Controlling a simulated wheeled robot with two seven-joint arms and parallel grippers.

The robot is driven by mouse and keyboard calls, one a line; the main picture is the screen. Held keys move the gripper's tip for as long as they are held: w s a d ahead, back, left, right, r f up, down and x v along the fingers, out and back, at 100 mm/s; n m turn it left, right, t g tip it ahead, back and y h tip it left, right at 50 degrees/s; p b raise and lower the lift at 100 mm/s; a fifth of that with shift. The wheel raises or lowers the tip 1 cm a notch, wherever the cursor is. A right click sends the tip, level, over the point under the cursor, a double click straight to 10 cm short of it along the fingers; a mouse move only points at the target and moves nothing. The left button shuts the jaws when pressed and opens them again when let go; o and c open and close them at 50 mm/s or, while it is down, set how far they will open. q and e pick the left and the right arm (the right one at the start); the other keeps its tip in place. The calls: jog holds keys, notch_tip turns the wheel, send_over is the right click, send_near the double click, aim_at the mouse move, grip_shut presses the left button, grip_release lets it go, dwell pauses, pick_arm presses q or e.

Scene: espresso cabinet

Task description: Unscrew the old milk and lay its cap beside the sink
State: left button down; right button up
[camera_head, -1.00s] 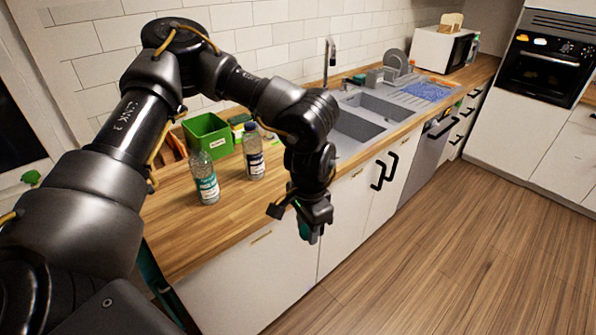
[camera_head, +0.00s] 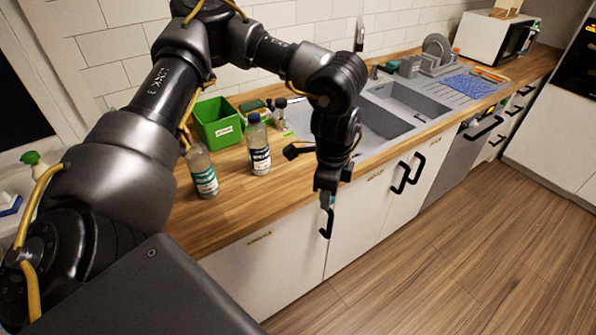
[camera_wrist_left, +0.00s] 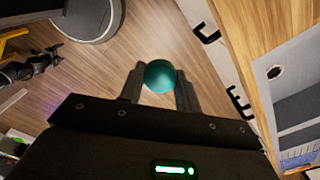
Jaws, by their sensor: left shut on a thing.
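My left gripper (camera_head: 327,200) is shut on a teal round cap (camera_wrist_left: 160,76), above the floor in front of the cabinet fronts and clear of the counter. In the head view the cap shows only as a small teal patch. A clear bottle with a teal label (camera_head: 204,177) stands upright on the wooden counter, with no cap visible on its top. A bottle with a dark label and blue cap (camera_head: 259,148) stands to its right. The sink (camera_head: 375,125) lies right of the bottles. A dark shape at the left wrist view's edge may be my right gripper (camera_wrist_left: 42,62); its jaws are unclear.
A green bin (camera_head: 217,123) stands behind the bottles. The wooden counter (camera_head: 235,205) is bare in front of them. A dish rack (camera_head: 438,58) and blue mat (camera_head: 469,86) are farther right. Black handles (camera_head: 408,172) stick out from the cabinet fronts.

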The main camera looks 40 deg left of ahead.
pick_arm(q)
jog(key=w+a+m, duration=0.1)
jog(key=a+m, duration=0.4)
jog(key=m, duration=2.2)
send_over(297, 171)
jog(key=f, duration=0.7)
jog(key=shift+s+d+f+p, duration=0.1)
jog(key=shift+d+f+p, duration=0.15)
jog(key=shift+p, duration=0.1)
jog(key=shift+a+f, duration=0.2)
jog(key=shift+f, duration=0.3)
notch_tip(297, 171, down, 2)
jog(key=shift+f+p, duration=0.15)
jog(key=shift+p, duration=0.3)
jog(key=shift+w+f, duration=0.25)
jog(key=shift+f, duration=0.05)
pick_arm(e)
jog(key=shift+w+r, duration=0.4)
jog(key=shift+w, duration=0.2)
jog(key=shift+w+r, duration=0.35)
jog(key=shift+w, duration=0.25)
pick_arm(q)
jog(key=shift+s+f, duration=0.1)
jog(key=shift+f, duration=0.05)
pick_arm(e)
jog(key=shift+f, duration=0.15)
